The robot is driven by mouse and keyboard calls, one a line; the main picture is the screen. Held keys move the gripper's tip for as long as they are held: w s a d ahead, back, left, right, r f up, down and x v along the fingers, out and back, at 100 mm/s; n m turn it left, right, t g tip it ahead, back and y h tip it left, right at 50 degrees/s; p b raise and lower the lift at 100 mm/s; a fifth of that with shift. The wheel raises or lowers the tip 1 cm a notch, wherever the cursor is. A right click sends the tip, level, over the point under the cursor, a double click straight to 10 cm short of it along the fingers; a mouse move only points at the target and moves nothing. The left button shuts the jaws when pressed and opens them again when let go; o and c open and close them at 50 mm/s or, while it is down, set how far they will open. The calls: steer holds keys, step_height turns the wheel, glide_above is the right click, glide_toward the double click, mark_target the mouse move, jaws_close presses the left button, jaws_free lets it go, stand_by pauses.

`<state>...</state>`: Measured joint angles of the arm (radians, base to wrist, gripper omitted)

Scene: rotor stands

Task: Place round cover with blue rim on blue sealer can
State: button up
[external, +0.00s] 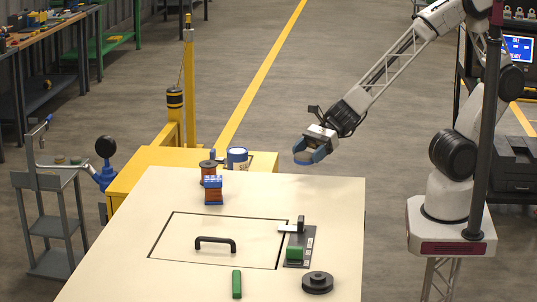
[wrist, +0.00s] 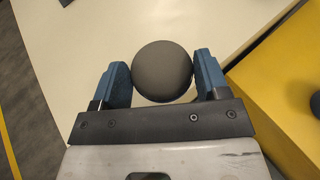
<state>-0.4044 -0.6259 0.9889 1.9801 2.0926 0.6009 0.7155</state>
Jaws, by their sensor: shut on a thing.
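My gripper (external: 307,153) is raised above the far right part of the table, with blue fingers. It is shut on a dark grey round thing (wrist: 163,70), which sits between both fingers in the wrist view. The blue and white sealer can (external: 237,158) stands upright on the yellow surface beyond the table's far edge, to the left of my gripper.
Copper-coloured spools with blue parts (external: 212,190) stand near the can on the cream table (external: 130,235). A black handle (external: 215,243), a green-and-grey fixture (external: 297,250), a green block (external: 236,284) and a black disc (external: 317,282) lie nearer. A yellow post (external: 189,90) rises behind.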

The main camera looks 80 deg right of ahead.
steer(key=w+d, duration=0.4)
steer(key=d, duration=0.8)
steer(key=w+d+f, duration=0.1)
steer(key=w+d, duration=0.3)
steer(key=d, duration=0.8)
steer(key=shift+w+d+f, duration=0.15)
steer(key=shift+w+d, duration=0.1)
steer(key=shift+d, duration=0.05)
glide_above(241, 149)
steer(key=shift+w+f, duration=0.1)
steer(key=shift+f, duration=0.65)
steer(key=shift+f, duration=1.8)
